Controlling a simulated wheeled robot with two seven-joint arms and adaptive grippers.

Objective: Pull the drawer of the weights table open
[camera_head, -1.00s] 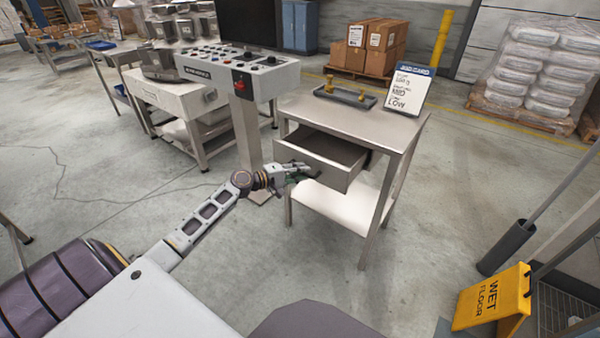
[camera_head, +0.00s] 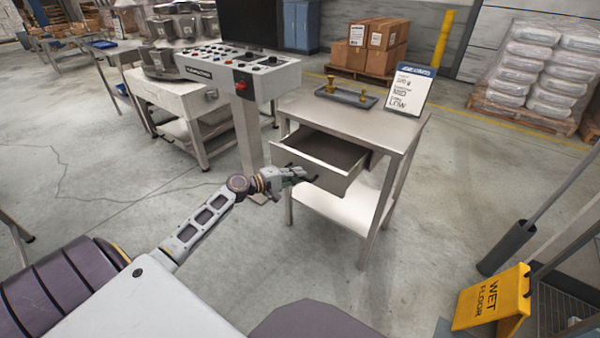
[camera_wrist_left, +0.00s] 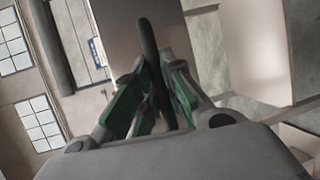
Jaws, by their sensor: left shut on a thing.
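The weights table (camera_head: 392,128) is a grey metal table with a lower shelf, in the middle of the head view. Its drawer (camera_head: 318,164) stands pulled out toward the left, and its inside looks empty. My left gripper (camera_head: 305,178) is at the drawer's front face. In the left wrist view its green-padded fingers (camera_wrist_left: 158,85) are closed around a dark bar, the drawer handle (camera_wrist_left: 149,45). The fingers hide part of the handle. My right gripper is not in view.
A tray with brass weights (camera_head: 346,95) and a sign card (camera_head: 410,90) stand on the tabletop. A control console (camera_head: 235,72) stands close behind left. A yellow wet floor sign (camera_head: 490,298) stands at lower right. Open floor lies in front of the table.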

